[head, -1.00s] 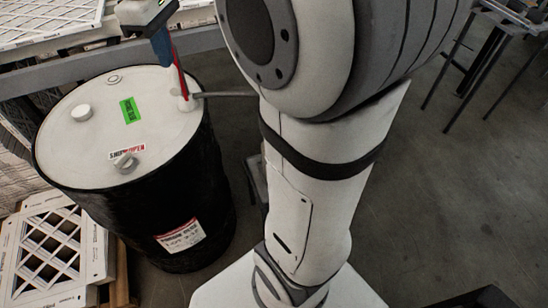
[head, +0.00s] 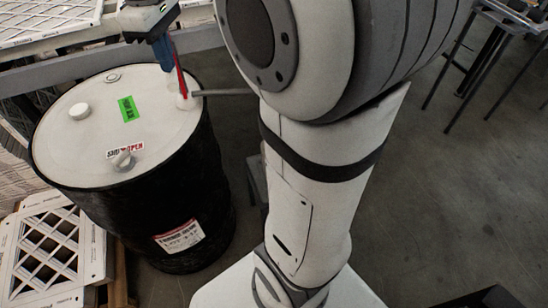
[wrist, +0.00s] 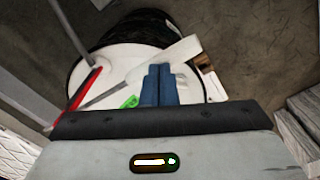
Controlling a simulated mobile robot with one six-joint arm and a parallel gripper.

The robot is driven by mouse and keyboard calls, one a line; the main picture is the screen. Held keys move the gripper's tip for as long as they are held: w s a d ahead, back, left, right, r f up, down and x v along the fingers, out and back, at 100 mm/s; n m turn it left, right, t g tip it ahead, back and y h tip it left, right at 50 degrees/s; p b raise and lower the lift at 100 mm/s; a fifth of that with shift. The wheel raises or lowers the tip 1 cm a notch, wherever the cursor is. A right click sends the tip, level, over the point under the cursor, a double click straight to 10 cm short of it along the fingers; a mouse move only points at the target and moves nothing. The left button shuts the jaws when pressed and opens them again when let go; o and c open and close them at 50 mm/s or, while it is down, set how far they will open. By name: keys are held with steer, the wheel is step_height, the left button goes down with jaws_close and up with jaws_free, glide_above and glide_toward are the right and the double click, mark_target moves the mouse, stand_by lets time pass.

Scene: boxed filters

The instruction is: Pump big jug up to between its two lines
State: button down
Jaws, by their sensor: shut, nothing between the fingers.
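The black drum (head: 130,215) with a white top stands at left in the head view. A pump (head: 187,101) sits at the right edge of its top, with a red part (head: 181,78) rising from it and a grey spout (head: 228,92) pointing right. My gripper (head: 168,69) is above the pump, blue fingers down and together, beside the red part; whether they touch it I cannot tell. In the wrist view the closed fingers (wrist: 158,68) overlap a white bar (wrist: 178,54), with the red part (wrist: 84,90) to the left. The big jug and its lines cannot be made out.
A green label (head: 128,108) and caps (head: 80,111) are on the drum top. White boxed filters (head: 48,248) stand at lower left. A grey rail (head: 80,70) runs behind the drum. My arm hides the middle; a metal stand (head: 490,60) is at upper right.

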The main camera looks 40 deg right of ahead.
mark_target(172, 78)
steer(key=shift+f, duration=0.15)
steer(key=shift+f+b, duration=0.7)
steer(key=shift+f, duration=0.3)
steer(key=shift+s+f+b, duration=0.1)
steer(key=shift+f+b, duration=0.65)
steer(key=shift+f, duration=0.45)
steer(key=shift+a+f+b, duration=0.1)
steer(key=shift+f+b, duration=0.65)
steer(key=shift+f, duration=0.3)
steer(key=shift+s, duration=0.1)
steer(key=shift+f+b, duration=0.7)
steer(key=shift+f, duration=0.45)
